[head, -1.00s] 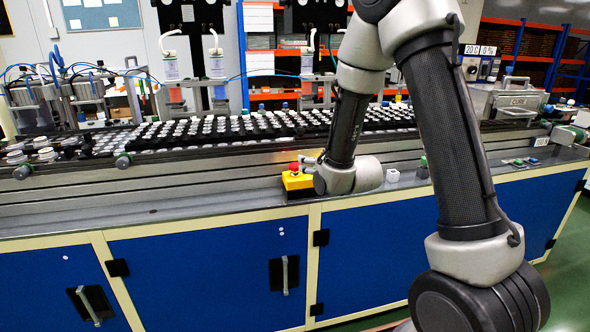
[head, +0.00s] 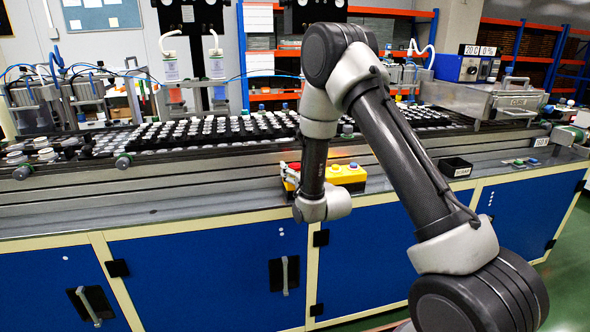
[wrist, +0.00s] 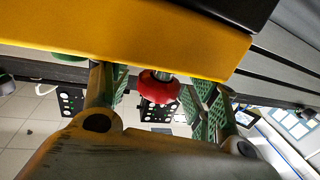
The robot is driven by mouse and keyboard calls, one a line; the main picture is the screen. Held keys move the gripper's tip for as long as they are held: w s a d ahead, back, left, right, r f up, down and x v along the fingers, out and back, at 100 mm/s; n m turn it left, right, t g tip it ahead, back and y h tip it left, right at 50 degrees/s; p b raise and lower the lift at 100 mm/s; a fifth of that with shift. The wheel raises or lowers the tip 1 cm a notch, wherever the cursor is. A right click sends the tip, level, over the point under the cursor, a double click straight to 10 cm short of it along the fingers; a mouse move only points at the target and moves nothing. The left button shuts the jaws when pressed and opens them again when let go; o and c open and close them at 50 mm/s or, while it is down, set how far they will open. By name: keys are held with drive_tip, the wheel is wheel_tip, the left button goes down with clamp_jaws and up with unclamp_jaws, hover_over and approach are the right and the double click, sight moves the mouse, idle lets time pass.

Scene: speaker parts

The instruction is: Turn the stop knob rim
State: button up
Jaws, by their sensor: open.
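The red stop knob (wrist: 160,86) stands out from a yellow box (wrist: 130,35) in the wrist view. In the head view the knob (head: 294,166) shows at the left end of the box (head: 345,174), partly behind my arm. My gripper (wrist: 160,97) is open, with one green-padded finger on each side of the knob in the wrist view. Gaps show between the knob and both fingers. I cannot tell how deep the knob sits between them. In the head view my arm hides the fingers.
A blue button (head: 353,166) and an orange button (head: 334,168) sit on the box, right of my arm. A conveyor (head: 230,134) filled with small parts runs behind. A black bin (head: 455,167) stands on the bench to the right. Blue cabinet doors (head: 205,275) lie below.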

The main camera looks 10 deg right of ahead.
drive_tip(key=shift+w, duration=0.15)
drive_tip(key=c, duration=1)
drive_tip(key=shift+c, duration=0.2)
drive_tip(key=shift+a+m+h, duration=0.1)
drive_tip(key=shift+m+h, duration=0.2)
drive_tip(key=shift+h, duration=0.1)
drive_tip(key=m+h, duration=0.1)
drive_tip(key=h, duration=0.2)
drive_tip(key=shift+m, duration=0.4)
drive_tip(key=shift+m+g+h, duration=0.35)
drive_tip(key=shift+m+h, duration=0.9)
drive_tip(key=shift+h, duration=0.6)
drive_tip(key=shift+m+g+h, duration=0.35)
drive_tip(key=shift+m+h, duration=0.9)
drive_tip(key=shift+h, duration=0.6)
